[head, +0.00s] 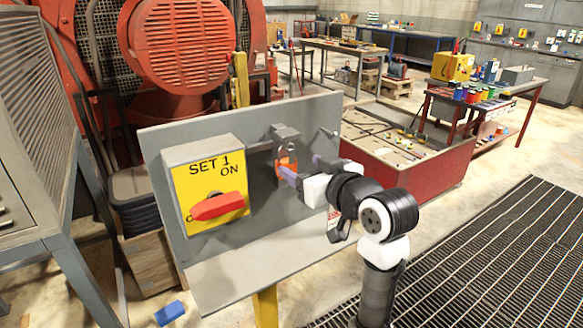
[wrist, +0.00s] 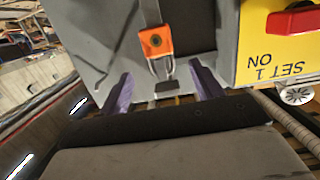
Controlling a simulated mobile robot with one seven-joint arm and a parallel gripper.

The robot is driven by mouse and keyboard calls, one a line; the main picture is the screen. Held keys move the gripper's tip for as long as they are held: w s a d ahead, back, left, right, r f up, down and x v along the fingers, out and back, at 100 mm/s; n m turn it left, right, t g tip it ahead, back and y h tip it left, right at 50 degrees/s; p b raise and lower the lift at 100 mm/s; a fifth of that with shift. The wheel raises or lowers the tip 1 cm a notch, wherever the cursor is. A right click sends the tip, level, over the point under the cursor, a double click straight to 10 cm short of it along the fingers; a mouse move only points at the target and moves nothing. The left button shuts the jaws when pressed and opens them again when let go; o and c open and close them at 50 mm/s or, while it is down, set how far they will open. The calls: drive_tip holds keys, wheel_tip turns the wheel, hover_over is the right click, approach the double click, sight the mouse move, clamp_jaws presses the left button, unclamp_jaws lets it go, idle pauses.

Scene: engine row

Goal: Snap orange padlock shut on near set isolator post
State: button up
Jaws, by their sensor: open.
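The orange padlock (head: 285,166) hangs below a grey bracket (head: 285,132) on the grey panel, just right of the SET 1 isolator box (head: 208,190). I cannot tell whether the shackle is closed or passes around the post. The isolator's red handle (head: 218,206) lies nearly level. My gripper (head: 301,168) is open in front of the panel at the padlock.
The panel's sloping shelf (head: 250,270) lies below my arm. A red-walled tray (head: 420,165) stands behind on the right, with a red table (head: 500,95) beyond. A grey cabinet (head: 35,130) stands at left. Floor grating (head: 480,260) lies at right.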

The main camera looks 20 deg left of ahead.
drive_tip(key=b+v, duration=0.1)
drive_tip(key=v, duration=0.5)
drive_tip(key=shift+d, duration=0.15)
drive_tip(key=shift+s, duration=0.1)
